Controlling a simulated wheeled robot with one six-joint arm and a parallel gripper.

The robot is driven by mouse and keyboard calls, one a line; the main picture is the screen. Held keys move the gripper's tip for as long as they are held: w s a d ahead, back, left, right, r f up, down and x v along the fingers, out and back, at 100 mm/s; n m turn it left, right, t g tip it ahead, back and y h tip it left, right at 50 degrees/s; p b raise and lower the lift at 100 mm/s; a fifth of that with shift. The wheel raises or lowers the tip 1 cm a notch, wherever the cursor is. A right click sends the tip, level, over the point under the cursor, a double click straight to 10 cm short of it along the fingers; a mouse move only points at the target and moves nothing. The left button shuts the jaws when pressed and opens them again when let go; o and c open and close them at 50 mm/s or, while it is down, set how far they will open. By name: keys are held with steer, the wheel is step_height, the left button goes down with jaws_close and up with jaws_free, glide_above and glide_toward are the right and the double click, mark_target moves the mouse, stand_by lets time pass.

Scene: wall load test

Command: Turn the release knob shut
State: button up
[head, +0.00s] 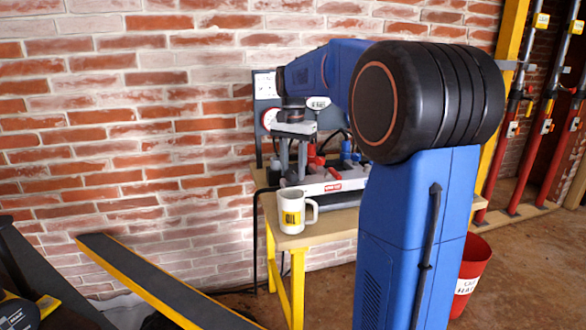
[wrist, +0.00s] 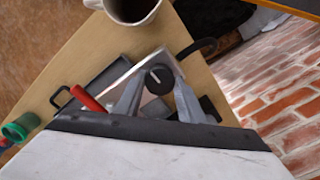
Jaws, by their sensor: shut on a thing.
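The release knob (wrist: 159,79) appears in the wrist view as a round black disc with a pale centre, on a light metal body. My gripper (wrist: 158,72) has one finger on each side of it and is shut on it. In the head view my gripper (head: 293,177) points down over the yellow-legged bench, behind the mug. There the knob is too small and hidden to make out. How far the knob is turned cannot be told.
A white mug (head: 291,211) with a yellow label stands at the bench's (head: 318,231) near corner, close to my gripper. A red bucket (head: 470,273) stands right, and a brick wall (head: 130,130) rises behind.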

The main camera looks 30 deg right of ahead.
mark_target(293, 171)
stand_by(0.5)
steer(key=o, duration=1)
steer(key=shift+o, duration=0.2)
step_height(293, 171, up, 17)
steer(key=shift+r, duration=0.2)
